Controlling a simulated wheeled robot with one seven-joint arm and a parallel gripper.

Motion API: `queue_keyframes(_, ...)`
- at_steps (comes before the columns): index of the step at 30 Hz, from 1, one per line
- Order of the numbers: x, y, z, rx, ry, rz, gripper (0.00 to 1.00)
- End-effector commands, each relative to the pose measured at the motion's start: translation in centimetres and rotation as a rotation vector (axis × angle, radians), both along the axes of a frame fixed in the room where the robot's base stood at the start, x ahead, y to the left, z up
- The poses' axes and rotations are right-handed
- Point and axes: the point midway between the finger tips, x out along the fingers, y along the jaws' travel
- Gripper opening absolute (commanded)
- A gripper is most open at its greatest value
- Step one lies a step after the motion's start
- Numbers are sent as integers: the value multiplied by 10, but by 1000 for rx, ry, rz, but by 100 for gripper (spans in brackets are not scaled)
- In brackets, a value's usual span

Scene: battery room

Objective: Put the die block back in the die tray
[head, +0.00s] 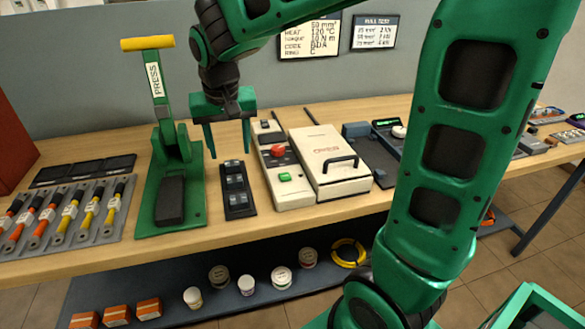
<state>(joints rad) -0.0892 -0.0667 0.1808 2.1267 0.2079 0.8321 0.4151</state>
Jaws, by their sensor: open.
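My gripper (229,146) hangs open and empty, fingers pointing down, above the workbench. It appears just above or behind a narrow black tray (239,212), which looks like the die tray. Several small dark grey blocks (236,183) sit in a row in this tray; they look like die blocks. I cannot tell which one is the task's block, or whether each is fully seated. The green press (172,150) with a yellow handle stands left of the tray. Whether a die block sits inside the press is too dark to tell.
A control box with a red knob (278,152) and a cream oven (330,160) stand close right of the tray.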

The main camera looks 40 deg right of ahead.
Motion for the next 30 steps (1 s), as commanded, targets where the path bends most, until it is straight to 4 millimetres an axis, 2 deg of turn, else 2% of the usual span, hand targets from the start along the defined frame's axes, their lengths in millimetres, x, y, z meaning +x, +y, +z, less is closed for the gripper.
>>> queue_keyframes(2, -2, -3, 0, -1, 1, -2, 53)
queue_keyframes(4, -9, -16, 1, -6, 7, -15, 53)
queue_keyframes(7, -37, -56, -1, -20, 38, -54, 53)
queue_keyframes(8, -50, -71, -2, -23, 49, -69, 53)
queue_keyframes(9, -70, -92, -3, -23, 71, -92, 53)
queue_keyframes(11, -104, -122, -8, -19, 105, -126, 53)
queue_keyframes(12, -128, -139, -12, -11, 127, -148, 53)
queue_keyframes(15, -187, -167, -23, 23, 179, -191, 53)
queue_keyframes(18, -234, -180, -35, 64, 214, -219, 53)
queue_keyframes(21, -265, -182, -44, 100, 237, -234, 53)
queue_keyframes(25, -282, -181, -50, 123, 249, -238, 53)
queue_keyframes(30, -284, -181, -50, 124, 251, -239, 53)
